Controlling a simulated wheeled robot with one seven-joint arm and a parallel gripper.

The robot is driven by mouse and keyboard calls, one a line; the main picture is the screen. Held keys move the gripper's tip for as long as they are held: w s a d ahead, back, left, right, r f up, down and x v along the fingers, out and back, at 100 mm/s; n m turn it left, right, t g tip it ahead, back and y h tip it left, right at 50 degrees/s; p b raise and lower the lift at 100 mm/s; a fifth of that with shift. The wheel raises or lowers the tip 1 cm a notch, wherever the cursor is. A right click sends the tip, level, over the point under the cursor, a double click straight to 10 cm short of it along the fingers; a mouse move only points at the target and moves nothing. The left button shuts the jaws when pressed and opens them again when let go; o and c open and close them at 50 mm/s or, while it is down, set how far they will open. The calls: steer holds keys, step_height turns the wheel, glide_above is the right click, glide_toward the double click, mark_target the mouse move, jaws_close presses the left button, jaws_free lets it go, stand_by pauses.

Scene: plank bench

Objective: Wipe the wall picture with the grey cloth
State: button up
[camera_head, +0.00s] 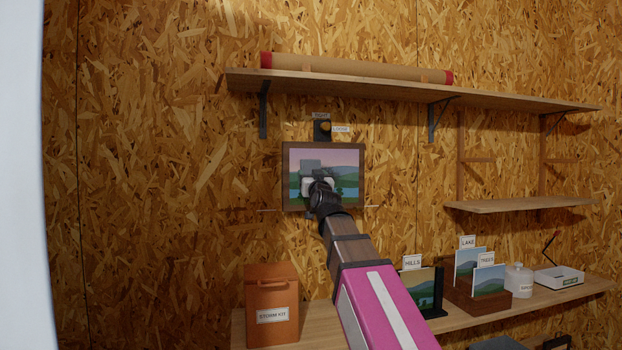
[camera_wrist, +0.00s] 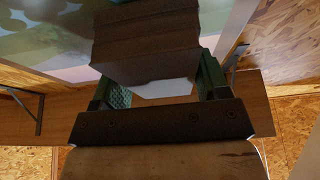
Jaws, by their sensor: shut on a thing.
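The wall picture (camera_head: 350,160), a lake and hills scene in a dark wooden frame, hangs on the chipboard wall below the long shelf. Its painted face also fills the upper left of the wrist view (camera_wrist: 50,45). My gripper (camera_head: 318,186) is in front of the picture's lower middle and hides part of it. I cannot tell whether the cloth touches the picture.
A long shelf (camera_head: 400,90) with a cardboard tube (camera_head: 350,67) is above the picture. A dark hook plate with a "LOOSE" tag (camera_head: 341,128) is just above the frame. An orange storm kit box (camera_head: 271,305), cards and a white jar (camera_head: 518,281) stand on the bench (camera_head: 465,323) below.

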steer(key=shift+s+d, duration=0.2)
steer(key=shift+s, duration=0.9)
steer(key=shift+s+d, duration=0.2)
steer(key=shift+s, duration=0.85)
steer(key=shift+s+d, duration=0.15)
steer(key=shift+s, duration=0.6)
steer(key=shift+s+d, duration=0.15)
steer(key=shift+s, duration=0.55)
